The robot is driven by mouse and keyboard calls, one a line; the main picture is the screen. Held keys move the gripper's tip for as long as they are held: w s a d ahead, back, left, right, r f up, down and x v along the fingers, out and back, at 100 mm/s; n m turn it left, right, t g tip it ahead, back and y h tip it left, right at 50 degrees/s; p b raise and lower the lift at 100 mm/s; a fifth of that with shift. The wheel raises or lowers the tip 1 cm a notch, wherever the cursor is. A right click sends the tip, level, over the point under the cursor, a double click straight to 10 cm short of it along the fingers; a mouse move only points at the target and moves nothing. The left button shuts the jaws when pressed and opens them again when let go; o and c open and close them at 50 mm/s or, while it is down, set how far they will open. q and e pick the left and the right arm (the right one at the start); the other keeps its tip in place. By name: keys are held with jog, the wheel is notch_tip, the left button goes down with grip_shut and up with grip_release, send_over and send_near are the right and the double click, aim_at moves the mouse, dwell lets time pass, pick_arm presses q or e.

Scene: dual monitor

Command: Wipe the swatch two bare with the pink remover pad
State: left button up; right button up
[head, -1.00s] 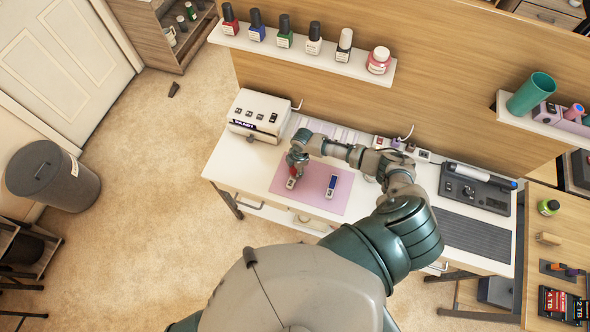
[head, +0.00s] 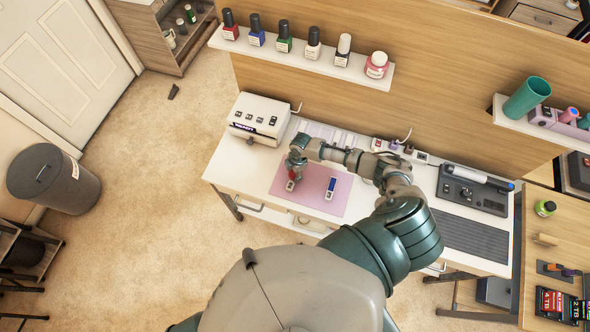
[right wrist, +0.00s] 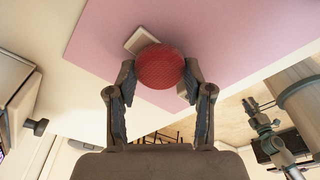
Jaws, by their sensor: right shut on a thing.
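My right gripper (head: 293,163) reaches down over the left part of the pink mat (head: 312,200) on the white desk. In the right wrist view, its fingers are shut on a round, reddish-pink pad (right wrist: 160,67). The pad is just over or on a small pale swatch (right wrist: 138,39), which it partly covers; contact is not clear. In the head view this left swatch (head: 290,185) shows just below the gripper. Another swatch, with a blue patch (head: 330,187), lies to its right on the mat. I cannot read which one is swatch two. My left gripper is out of view.
A white box device (head: 258,118) stands at the desk's back left. A wall shelf (head: 300,60) holds several polish bottles and a pink jar (head: 377,64). A dark tool tray (head: 472,190) and a ribbed dark mat (head: 470,232) take up the desk's right side.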

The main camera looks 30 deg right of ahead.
jog(key=shift+w+d+f+b, duration=0.1)
jog(key=shift+w+d+b, duration=0.3)
jog(key=shift+d, duration=0.2)
jog(key=shift+s+a+p, duration=0.45)
jog(key=shift+a+p, duration=0.1)
jog(key=shift+p, duration=0.15)
jog(key=shift+w+d+b, duration=0.4)
jog(key=shift+d, duration=0.1)
jog(key=shift+s+a+p, duration=0.15)
jog(key=shift+p, duration=0.15)
jog(key=shift+s+a+p, duration=0.25)
jog(key=shift+a+p, duration=0.1)
jog(key=shift+w+d+b, duration=0.45)
jog(key=shift+d, duration=0.1)
